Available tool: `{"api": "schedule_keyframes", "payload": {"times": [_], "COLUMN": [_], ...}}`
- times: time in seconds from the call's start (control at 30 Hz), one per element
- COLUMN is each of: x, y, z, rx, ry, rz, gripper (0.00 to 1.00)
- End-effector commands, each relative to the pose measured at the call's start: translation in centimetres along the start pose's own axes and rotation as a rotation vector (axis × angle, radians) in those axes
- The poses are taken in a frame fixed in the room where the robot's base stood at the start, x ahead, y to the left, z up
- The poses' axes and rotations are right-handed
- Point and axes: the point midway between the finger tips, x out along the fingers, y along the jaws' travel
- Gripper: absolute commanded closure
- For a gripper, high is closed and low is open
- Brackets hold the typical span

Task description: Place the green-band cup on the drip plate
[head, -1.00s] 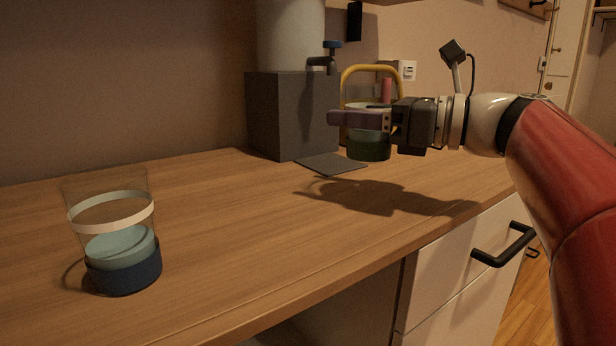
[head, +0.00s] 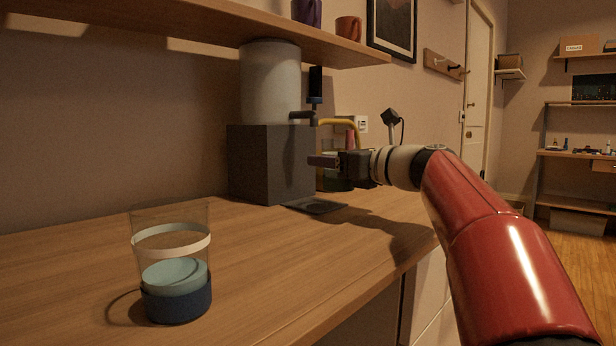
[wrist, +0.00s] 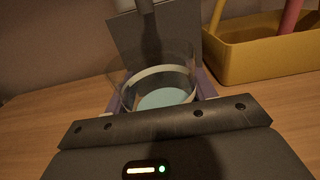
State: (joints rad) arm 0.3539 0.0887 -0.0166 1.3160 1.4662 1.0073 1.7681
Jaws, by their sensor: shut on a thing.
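My gripper (head: 324,161) is shut on the green-band cup (head: 338,184), holding it upright above the counter. The cup's dark green base shows below the fingers; much of the cup is hidden behind them. In the wrist view the clear cup (wrist: 158,78), with a pale ring and light teal contents, sits between the purple fingers (wrist: 158,92). The drip plate (head: 318,208) is a thin dark plate on the counter in front of the dispenser. The held cup appears near the plate's right side in the head view; its exact distance from the plate cannot be told.
The grey dispenser (head: 268,163) with its tap (head: 303,116) stands behind the plate. A yellow caddy (wrist: 262,48) is close to the right in the wrist view. A blue-based cup (head: 176,290) stands at the front left. The counter (head: 255,240) between is clear.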

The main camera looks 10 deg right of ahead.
Motion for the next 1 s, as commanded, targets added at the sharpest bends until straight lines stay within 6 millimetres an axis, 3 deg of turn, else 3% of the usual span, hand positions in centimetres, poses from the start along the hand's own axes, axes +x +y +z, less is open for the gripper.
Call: {"api": "schedule_keyframes", "payload": {"times": [0.1,0.3,0.57,0.8,1.0], "x": [2.9,5.1,6.6,6.5,6.5], "y": [0.0,0.0,0.1,0.0,0.0], "z": [0.0,0.1,0.1,-3.2,-3.5], "rx": [0.000,0.000,-0.001,0.001,-0.001], "ry": [0.000,-0.001,0.000,0.000,-0.001], "rz": [0.003,0.000,0.003,0.000,0.000], "gripper": [0.75,0.75,0.75,0.75,0.75]}}
